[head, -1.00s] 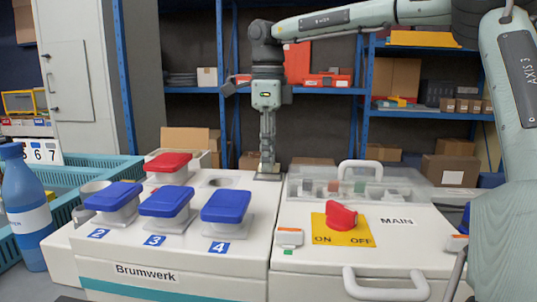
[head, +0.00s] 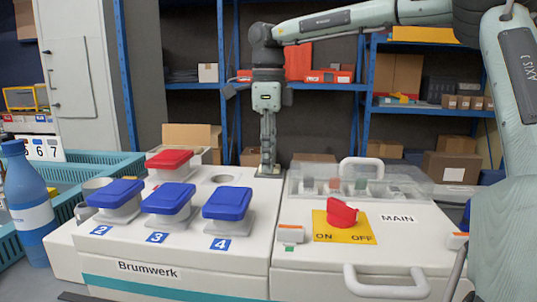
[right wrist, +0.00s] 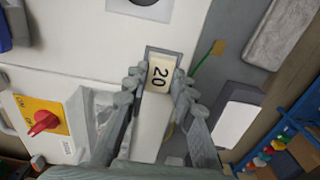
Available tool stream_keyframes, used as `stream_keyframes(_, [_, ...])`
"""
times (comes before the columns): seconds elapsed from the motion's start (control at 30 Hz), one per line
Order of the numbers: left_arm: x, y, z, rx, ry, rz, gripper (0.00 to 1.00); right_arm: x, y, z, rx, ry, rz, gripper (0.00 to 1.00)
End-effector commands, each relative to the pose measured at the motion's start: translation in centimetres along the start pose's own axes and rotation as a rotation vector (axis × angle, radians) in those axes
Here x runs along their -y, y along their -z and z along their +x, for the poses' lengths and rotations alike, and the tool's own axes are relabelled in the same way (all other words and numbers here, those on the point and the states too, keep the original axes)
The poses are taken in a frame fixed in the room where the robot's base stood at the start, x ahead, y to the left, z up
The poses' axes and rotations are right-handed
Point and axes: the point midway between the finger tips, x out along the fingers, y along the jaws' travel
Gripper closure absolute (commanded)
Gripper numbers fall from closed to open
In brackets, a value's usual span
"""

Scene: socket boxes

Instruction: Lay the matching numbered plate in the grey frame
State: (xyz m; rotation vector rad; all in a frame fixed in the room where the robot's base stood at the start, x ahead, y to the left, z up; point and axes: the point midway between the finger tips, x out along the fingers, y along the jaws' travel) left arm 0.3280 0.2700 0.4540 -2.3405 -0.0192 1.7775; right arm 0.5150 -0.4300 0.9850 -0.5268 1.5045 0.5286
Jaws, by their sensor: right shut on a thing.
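A pale plate marked 20 (right wrist: 160,77) is between the fingers of my right gripper (right wrist: 155,97) in the right wrist view. The gripper is shut on it. The grey frame (right wrist: 165,50) shows around the plate's far end and sides, on the white panel top. The plate is lined up with the frame; I cannot tell whether it is fully down in it. In the head view my right gripper (head: 268,172) points straight down at the back of the white console, with plate and frame too small to make out. My left gripper is not in view.
Blue-lidded sockets (head: 167,199), a red-lidded one (head: 169,160) and an open round hole stand left of the gripper. A clear box (head: 360,180) and a red switch (head: 342,213) are to the right.

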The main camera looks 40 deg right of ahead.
Motion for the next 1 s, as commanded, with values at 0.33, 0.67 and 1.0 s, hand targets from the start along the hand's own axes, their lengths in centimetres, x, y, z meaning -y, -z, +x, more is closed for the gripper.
stream_keyframes(0.33, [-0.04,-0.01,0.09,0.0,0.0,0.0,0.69,-0.01,0.01,0.3,-0.001,0.0,0.0,0.95])
stream_keyframes(0.67, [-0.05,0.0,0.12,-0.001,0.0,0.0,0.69,-0.01,0.01,0.52,-0.001,0.0,0.0,0.51])
stream_keyframes(1.0, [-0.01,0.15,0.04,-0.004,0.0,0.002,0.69,0.05,-0.03,-0.04,0.0,0.002,0.0,0.51])
